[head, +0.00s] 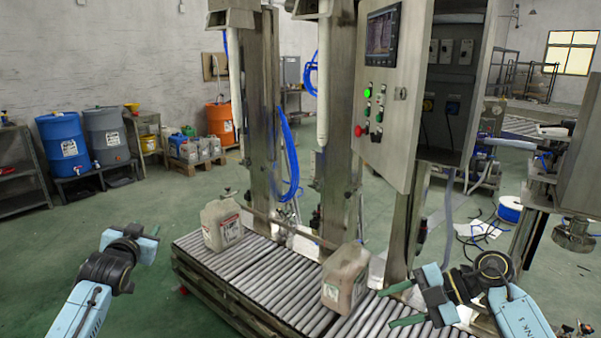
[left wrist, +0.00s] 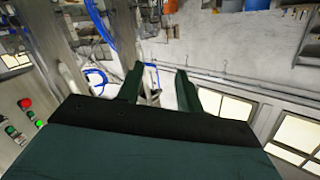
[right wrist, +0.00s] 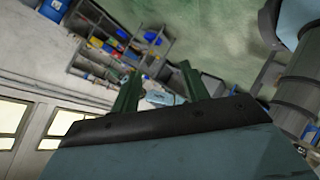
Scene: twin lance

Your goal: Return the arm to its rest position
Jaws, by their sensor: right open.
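My left gripper (head: 143,229) is raised at the left, left of the roller conveyor and clear of it. In the left wrist view its two green fingers (left wrist: 160,88) are apart with nothing between them. My right gripper (head: 402,305) is at the lower right, by the right end of the conveyor. Its fingers (right wrist: 160,85) are apart and empty, and it appears close to the nearer jug in the head view, but touches nothing that I can see.
A roller conveyor (head: 262,285) carries a beige jug (head: 222,225) at left and another jug (head: 346,277) at right. A control cabinet (head: 392,100) and steel columns stand behind. Blue and grey drums (head: 64,145) stand at back left. The green floor at left is clear.

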